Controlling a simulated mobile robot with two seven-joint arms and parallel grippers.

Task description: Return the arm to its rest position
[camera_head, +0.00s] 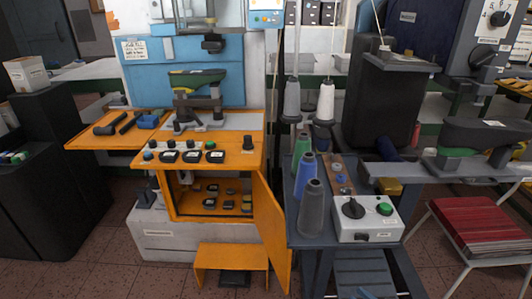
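Neither my left nor my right gripper can be made out in the head view, and no arm of mine is clearly visible. A green and dark shoe-last shape (197,82) sits upright on the orange machine (255,150) in front of a blue panel. Nothing is seen touching it. I cannot tell whether either gripper holds anything.
The orange cabinet door (272,230) stands open. A dark bench (297,222) beside it carries thread cones (312,210) and a grey control box (366,218). A red-seated stool (478,228) is at right, a black cabinet (55,170) at left. Some floor is clear in front.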

